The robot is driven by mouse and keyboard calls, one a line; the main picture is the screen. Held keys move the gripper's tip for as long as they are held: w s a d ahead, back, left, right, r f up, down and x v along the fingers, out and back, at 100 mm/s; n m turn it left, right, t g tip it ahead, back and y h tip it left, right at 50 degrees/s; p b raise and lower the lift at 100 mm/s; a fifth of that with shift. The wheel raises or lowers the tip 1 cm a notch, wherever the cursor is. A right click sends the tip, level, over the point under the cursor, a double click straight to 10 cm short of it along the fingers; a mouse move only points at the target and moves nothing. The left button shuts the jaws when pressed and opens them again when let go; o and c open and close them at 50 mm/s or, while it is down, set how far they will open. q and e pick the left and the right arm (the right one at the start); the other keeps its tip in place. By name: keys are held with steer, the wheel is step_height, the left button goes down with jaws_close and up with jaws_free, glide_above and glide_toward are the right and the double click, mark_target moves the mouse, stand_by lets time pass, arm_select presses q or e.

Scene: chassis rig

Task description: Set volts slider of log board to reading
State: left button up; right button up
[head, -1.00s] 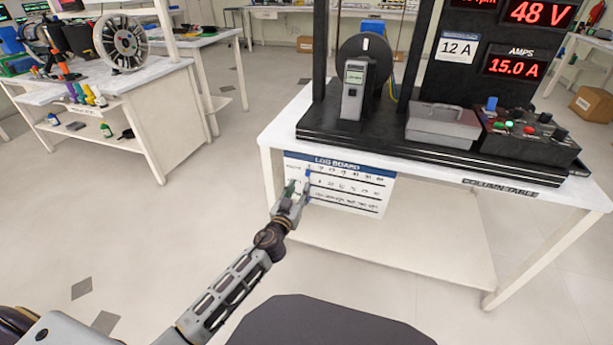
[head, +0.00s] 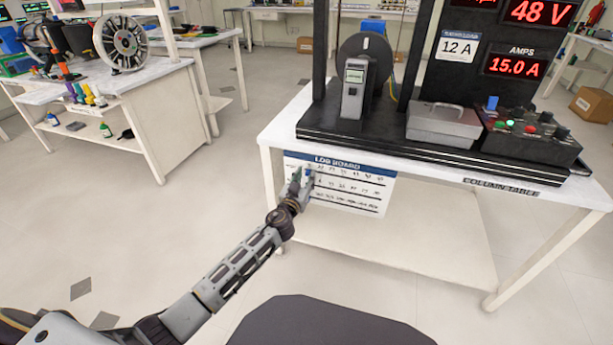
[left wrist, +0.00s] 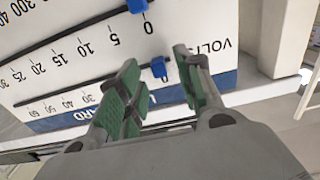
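The log board (head: 345,203) hangs on the front of the table, white with a blue header and slotted rows of numbers. In the left wrist view it appears upside down. The blue volts slider (left wrist: 159,68) sits at the 0 end of the row nearest the header. My left gripper (left wrist: 156,60) is open, its green-padded fingers either side of this slider with gaps. In the head view my left gripper (head: 301,178) covers the board's upper left. A second blue slider (left wrist: 137,5) is at 0 on the adjacent row. My right gripper is out of view.
On the table a display shows 48 V (head: 541,11), and another shows 15.0 A (head: 513,65). A grey case (head: 443,124) and a control box (head: 528,140) stand on the black base. A table leg (left wrist: 288,38) is close beside the board in the wrist view.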

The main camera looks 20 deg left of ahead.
arm_select(q)
steer(key=shift+w, duration=0.85)
jaws_close()
